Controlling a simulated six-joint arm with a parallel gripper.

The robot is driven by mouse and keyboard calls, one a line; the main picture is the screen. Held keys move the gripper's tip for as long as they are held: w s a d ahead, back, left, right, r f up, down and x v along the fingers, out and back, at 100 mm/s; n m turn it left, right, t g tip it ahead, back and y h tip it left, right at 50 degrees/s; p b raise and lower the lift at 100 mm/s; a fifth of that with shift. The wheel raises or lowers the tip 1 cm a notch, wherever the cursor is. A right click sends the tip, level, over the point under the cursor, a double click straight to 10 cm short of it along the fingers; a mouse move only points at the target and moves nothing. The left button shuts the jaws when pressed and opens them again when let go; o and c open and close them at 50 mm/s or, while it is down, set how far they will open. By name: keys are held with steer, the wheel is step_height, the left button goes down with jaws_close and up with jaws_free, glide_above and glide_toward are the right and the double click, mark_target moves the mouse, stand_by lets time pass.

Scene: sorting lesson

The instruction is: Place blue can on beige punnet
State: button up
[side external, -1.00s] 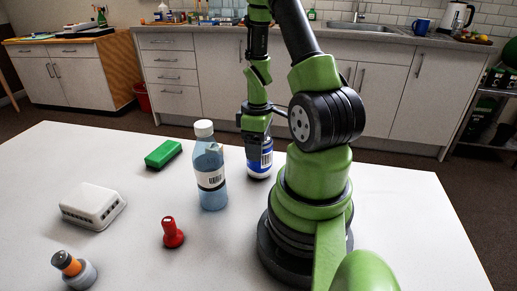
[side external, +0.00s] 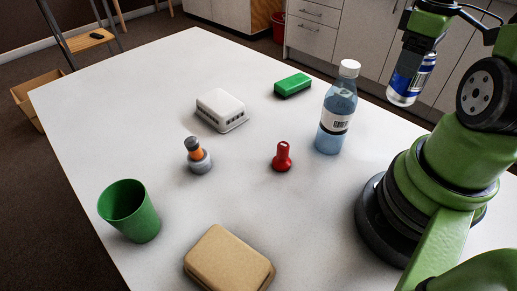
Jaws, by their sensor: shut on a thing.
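The blue can (side external: 409,82) has a white and blue label and a silver end. My gripper (side external: 418,50), at the upper right, is shut on it. The can hangs tilted, apart from the table, in the air. The beige punnet (side external: 228,262) lies at the front of the table, partly cut off by the bottom edge of the picture. It appears as a closed, rounded box with a flat top. My gripper and the can are far from it, up and to the right.
A clear blue bottle (side external: 335,110) stands left of my arm. A red torch-like piece (side external: 282,157), a grey-orange piece (side external: 197,156), a white box (side external: 221,109), a green block (side external: 293,86) and a green cup (side external: 130,211) stand on the white table (side external: 90,120). The table between punnet and arm is clear.

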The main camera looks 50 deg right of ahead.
step_height(320, 180, up, 15)
steer(key=w+a+n, duration=0.6)
steer(key=w+a, duration=0.3)
steer(key=w, duration=0.2)
steer(key=w+a+n, duration=0.4)
steer(key=a+n, duration=0.1)
steer(key=a, duration=1)
steer(key=s+a+n, duration=0.5)
steer(key=s+a, duration=0.1)
steer(key=a, duration=0.5)
steer(key=s+a+n, duration=0.4)
steer(key=s+a, duration=0.1)
steer(key=a, duration=0.6)
steer(key=shift+s+a+f, duration=0.1)
steer(key=shift+s+f, duration=0.05)
steer(key=shift+f, duration=5.1)
steer(key=shift+s+a+f, duration=0.1)
steer(key=shift+f, duration=5.15)
